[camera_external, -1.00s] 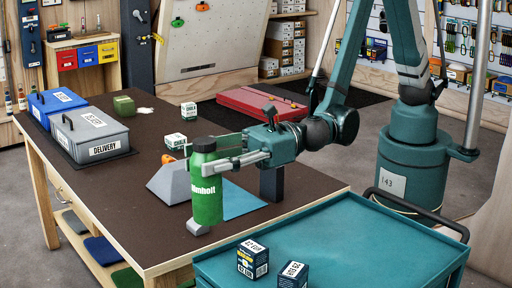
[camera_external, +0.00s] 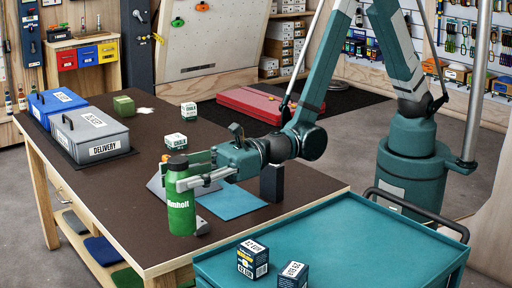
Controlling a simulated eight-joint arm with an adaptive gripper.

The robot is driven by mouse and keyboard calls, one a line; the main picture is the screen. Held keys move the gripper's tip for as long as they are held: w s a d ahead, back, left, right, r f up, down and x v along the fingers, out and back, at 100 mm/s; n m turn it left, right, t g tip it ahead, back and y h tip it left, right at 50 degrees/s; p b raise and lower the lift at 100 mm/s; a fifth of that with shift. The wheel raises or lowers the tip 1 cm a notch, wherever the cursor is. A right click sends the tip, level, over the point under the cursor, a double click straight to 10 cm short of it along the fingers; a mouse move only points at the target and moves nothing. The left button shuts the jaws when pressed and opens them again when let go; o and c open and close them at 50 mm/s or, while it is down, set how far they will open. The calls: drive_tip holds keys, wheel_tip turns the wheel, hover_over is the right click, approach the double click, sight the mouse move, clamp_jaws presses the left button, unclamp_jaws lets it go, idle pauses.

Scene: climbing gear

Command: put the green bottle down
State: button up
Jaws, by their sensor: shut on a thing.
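The green bottle (camera_external: 181,205) has a dark green cap and white lettering. My gripper (camera_external: 180,182) is shut around the upper part of the bottle, just below the cap, reaching in from the right. Part of the bottle is hidden behind the fingers.
A grey wedge (camera_external: 155,186) and a blue sheet (camera_external: 228,203) lie behind the bottle. White chalk boxes (camera_external: 176,141), a green block (camera_external: 124,106) and a grey delivery box (camera_external: 97,138) stand farther back. A teal cart (camera_external: 340,240) with two small boxes is at front right.

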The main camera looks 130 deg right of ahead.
drive_tip(key=s+f+m+h, duration=0.1)
drive_tip(key=s+f+h, duration=0.1)
drive_tip(key=s, duration=0.5)
drive_tip(key=s+f+m+h, duration=0.1)
drive_tip(key=s+m+h, duration=0.1)
drive_tip(key=s, duration=0.6)
drive_tip(key=shift+f+g+h, duration=0.35)
drive_tip(key=shift+g+h, duration=0.05)
drive_tip(key=shift+h, duration=0.2)
drive_tip(key=shift+d, duration=0.15)
